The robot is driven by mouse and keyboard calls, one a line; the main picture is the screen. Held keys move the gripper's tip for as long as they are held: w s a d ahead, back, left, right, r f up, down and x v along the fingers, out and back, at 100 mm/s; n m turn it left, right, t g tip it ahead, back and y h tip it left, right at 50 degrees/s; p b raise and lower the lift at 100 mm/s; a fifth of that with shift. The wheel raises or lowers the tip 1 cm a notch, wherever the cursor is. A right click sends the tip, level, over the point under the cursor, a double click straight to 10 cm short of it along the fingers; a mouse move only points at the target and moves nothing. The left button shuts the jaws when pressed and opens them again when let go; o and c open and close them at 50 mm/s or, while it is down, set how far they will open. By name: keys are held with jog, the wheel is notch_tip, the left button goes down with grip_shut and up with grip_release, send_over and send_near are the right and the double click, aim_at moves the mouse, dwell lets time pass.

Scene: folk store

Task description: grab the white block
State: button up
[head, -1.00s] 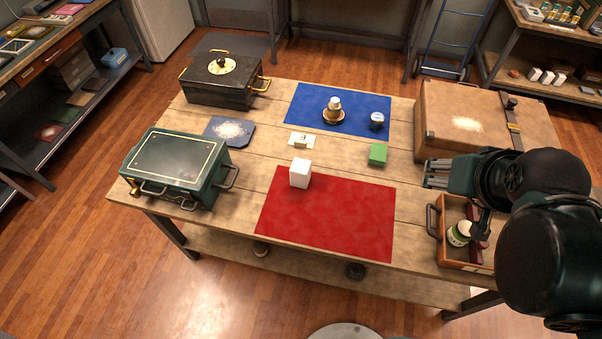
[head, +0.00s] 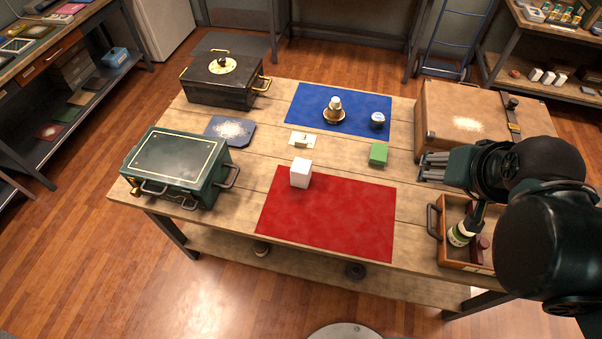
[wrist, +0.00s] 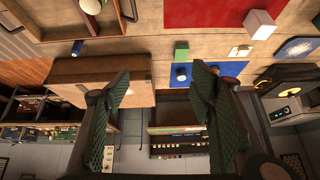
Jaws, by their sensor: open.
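The white block (head: 300,172) stands upright on the table at the upper left corner of the red mat (head: 325,222), partly on its edge. It also shows at the upper right of the wrist view (wrist: 261,24). My gripper (head: 424,167) is at the right side of the table in the head view, well to the right of the block, with the green block between them. In the wrist view its two fingers (wrist: 160,90) are spread wide with nothing between them.
A green block (head: 378,154) lies near the blue mat (head: 350,108), which carries a stacked cup and a small jar. A green case (head: 178,165) and a black case (head: 222,82) are left. A tan case (head: 470,120) and an orange tray (head: 443,240) are right, near my arm.

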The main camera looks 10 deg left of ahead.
jog(key=w+a+f+m+g, duration=0.2)
jog(key=w+a+m, duration=0.3)
jog(key=w+a, duration=0.25)
jog(key=m+g+b, duration=0.1)
jog(key=m+g, duration=0.4)
jog(key=m, duration=0.8)
send_near(299, 165)
notch_tip(299, 165, down, 8)
jog(key=shift+d+r, duration=0.1)
jog(key=shift+r, duration=0.1)
jog(key=shift+a+f, duration=0.25)
jog(key=shift+f, duration=0.05)
jog(key=shift+f, duration=0.1)
jog(key=shift+f+b, duration=0.4)
jog(key=shift+f, duration=0.8)
